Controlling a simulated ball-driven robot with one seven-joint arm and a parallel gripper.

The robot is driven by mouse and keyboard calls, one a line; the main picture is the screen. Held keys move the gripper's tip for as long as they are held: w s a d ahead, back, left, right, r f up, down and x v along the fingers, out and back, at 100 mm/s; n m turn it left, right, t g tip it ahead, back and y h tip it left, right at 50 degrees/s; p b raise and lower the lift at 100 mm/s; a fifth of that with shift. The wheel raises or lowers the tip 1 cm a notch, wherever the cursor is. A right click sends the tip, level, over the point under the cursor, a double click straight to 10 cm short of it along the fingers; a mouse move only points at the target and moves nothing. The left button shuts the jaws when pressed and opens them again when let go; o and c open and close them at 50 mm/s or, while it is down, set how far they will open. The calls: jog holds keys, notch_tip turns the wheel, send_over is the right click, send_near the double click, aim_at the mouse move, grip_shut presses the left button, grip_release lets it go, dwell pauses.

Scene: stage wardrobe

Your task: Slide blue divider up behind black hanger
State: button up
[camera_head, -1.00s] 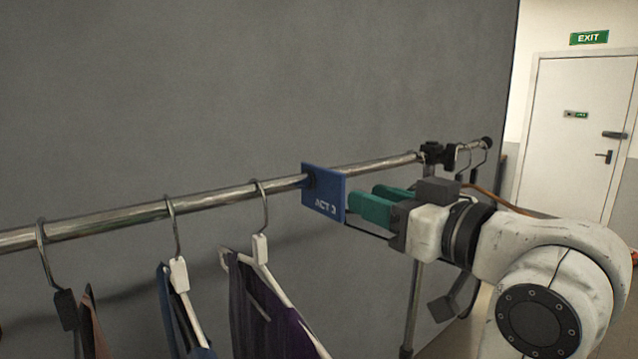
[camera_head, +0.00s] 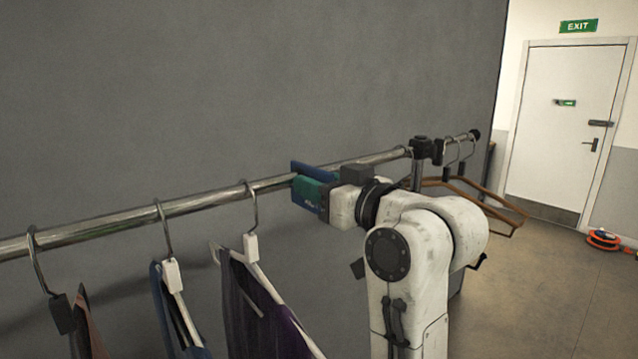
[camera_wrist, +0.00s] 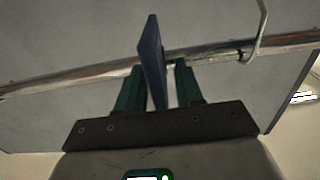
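The blue divider (camera_head: 312,170) hangs on the rail, right of the garments. My gripper (camera_head: 308,186) is at the divider, with one green finger in front of its face. In the wrist view the divider (camera_wrist: 151,55) stands between the two green fingers of my gripper (camera_wrist: 160,68). A gap shows on the right finger's side, so the fingers look open around it. The black hanger (camera_head: 61,314) hangs at the far left. Two white hangers (camera_head: 172,276) (camera_head: 250,247) hang between it and the divider. The divider's lower part is partly hidden by the finger.
The metal rail (camera_head: 95,225) runs along a grey wall. Garments hang from the left hangers. A black rail clamp (camera_head: 421,150) and wooden hangers (camera_head: 490,195) are at the right. An orange cable reel (camera_head: 603,238) lies on the floor near the door (camera_head: 560,140).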

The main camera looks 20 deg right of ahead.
grip_shut()
jog(key=shift+d, duration=0.1)
dwell(0.4)
